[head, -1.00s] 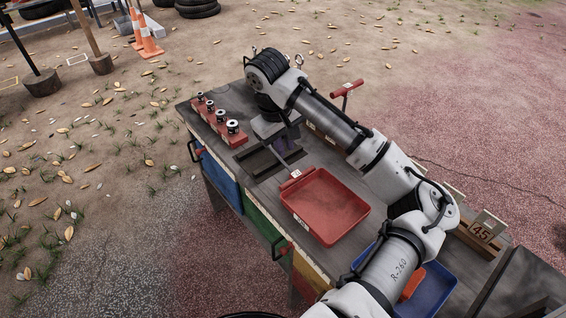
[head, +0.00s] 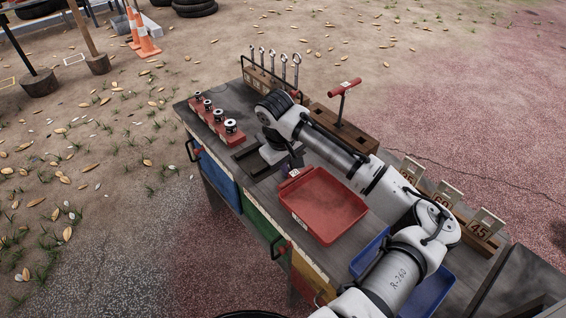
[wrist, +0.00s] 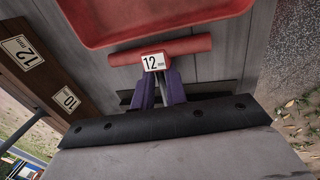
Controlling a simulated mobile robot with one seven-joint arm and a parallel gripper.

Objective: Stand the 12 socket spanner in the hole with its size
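The 12 socket spanner has a red T handle with a white "12 mm" tag (wrist: 153,62). A brown block (wrist: 30,62) carries labels "12 mm" and "10". In the head view, another red T-handled spanner (head: 345,88) stands upright in the block (head: 350,135).
The red tray (head: 322,232) lies right beside the spanner. A red rack of sockets (head: 214,124) is at the left and a rack of upright spanners (head: 262,78) at the back. A blue tray (head: 430,293) and a numbered wooden rack (head: 480,240) are at the right.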

